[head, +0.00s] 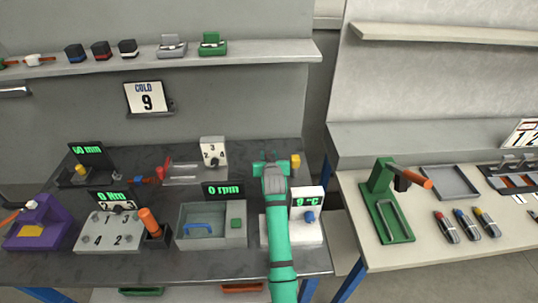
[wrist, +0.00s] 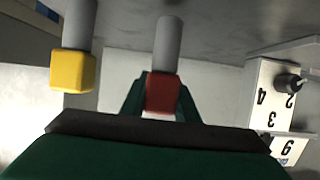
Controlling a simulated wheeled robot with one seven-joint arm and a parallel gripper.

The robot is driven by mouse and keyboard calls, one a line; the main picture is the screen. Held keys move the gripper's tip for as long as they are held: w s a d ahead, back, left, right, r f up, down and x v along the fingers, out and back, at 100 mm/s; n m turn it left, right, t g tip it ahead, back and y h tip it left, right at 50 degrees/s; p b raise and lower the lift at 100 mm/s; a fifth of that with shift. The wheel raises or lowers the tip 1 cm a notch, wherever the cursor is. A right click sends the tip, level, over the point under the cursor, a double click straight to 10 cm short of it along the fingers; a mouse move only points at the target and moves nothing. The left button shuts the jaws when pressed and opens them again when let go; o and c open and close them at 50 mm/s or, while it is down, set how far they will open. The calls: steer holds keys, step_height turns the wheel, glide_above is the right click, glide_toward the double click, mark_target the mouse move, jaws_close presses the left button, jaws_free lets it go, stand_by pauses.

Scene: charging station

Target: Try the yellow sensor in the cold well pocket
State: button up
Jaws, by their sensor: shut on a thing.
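My gripper (head: 271,166) is over the back right part of the dark bench. In the wrist view its green fingers (wrist: 161,98) are shut on a red-topped sensor (wrist: 162,92) with a grey shaft. The yellow sensor (head: 295,161) stands just to the right of my gripper in the head view, apart from the fingers. It also shows in the wrist view (wrist: 73,71), with its own grey shaft. A white unit reading 9 °C (head: 307,203) with a blue knob sits in front of it. My arm hides part of that unit, and I cannot make out a pocket.
A white numbered dial panel (head: 213,152) stands left of my gripper. The grey 0 rpm box (head: 189,238) is left of my arm. A COLD 9 sign (head: 147,97) hangs on the wall. A gap separates the bench from the right-hand table (head: 362,230).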

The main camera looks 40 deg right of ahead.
steer(key=shift+f, duration=0.55)
stand_by(0.4)
steer(key=o, duration=1.3)
steer(key=shift+c, duration=0.2)
steer(key=shift+r, duration=0.35)
steer(key=s+r, duration=0.1)
steer(key=r, duration=0.1)
steer(key=s+a+r, duration=0.1)
steer(key=r, duration=0.2)
steer(key=s+a+r, duration=0.1)
steer(key=s+r, duration=0.1)
steer(key=r, duration=0.1)
steer(key=shift+a, duration=0.25)
steer(key=v, duration=1)
steer(key=shift+r, duration=0.2)
